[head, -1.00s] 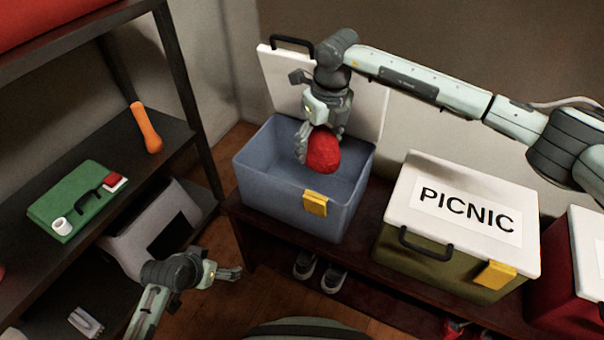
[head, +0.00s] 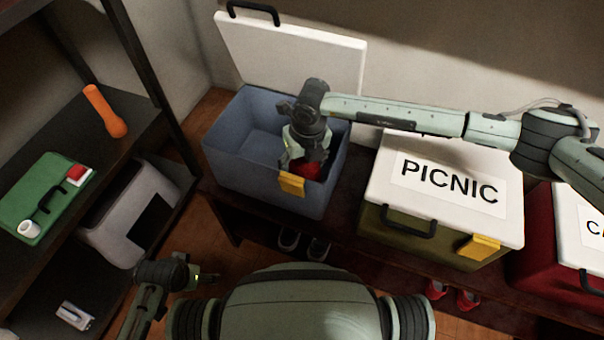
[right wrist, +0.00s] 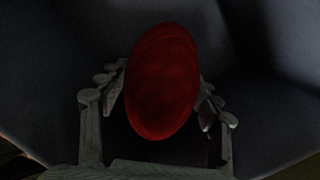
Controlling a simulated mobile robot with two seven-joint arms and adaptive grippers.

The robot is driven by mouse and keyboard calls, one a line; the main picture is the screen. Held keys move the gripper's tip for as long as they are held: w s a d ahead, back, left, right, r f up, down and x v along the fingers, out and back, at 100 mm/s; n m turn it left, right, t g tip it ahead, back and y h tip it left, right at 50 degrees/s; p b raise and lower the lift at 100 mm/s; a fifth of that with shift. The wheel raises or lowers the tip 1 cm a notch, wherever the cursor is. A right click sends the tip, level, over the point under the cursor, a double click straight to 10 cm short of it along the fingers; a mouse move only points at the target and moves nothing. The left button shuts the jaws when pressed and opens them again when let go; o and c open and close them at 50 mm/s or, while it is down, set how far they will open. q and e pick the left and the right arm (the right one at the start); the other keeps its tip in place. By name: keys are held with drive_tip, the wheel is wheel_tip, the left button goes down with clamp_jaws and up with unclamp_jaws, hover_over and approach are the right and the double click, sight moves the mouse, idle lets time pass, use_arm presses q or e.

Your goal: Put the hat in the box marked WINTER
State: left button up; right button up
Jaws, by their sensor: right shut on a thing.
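The red hat (head: 308,168) is inside the blue box (head: 258,188), low between its walls and partly covered by my right gripper. My right gripper (head: 306,160) points down into the box and is shut on the hat. In the right wrist view the hat (right wrist: 163,82) sits between the two fingers (right wrist: 160,100), with dark box walls around it. The box's white lid (head: 295,55) stands open behind it; no WINTER mark shows. My left gripper (head: 195,274) is low at the left, empty and away from the box; its finger gap is unclear.
A closed box marked PICNIC (head: 445,185) stands to the right, with a red box (head: 560,235) beyond it. A dark shelf (head: 85,150) at the left holds a green case (head: 45,195) and an orange object (head: 105,110). Shoes (head: 303,243) are under the bench.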

drive_tip(key=shift+f, duration=2.35)
drive_tip(key=shift+f, duration=0.1)
drive_tip(key=o, duration=1.2)
drive_tip(key=r, duration=0.4)
drive_tip(key=s+r, duration=0.1)
drive_tip(key=r, duration=0.7)
drive_tip(key=shift+s+d, duration=0.3)
drive_tip(key=shift+d, duration=0.05)
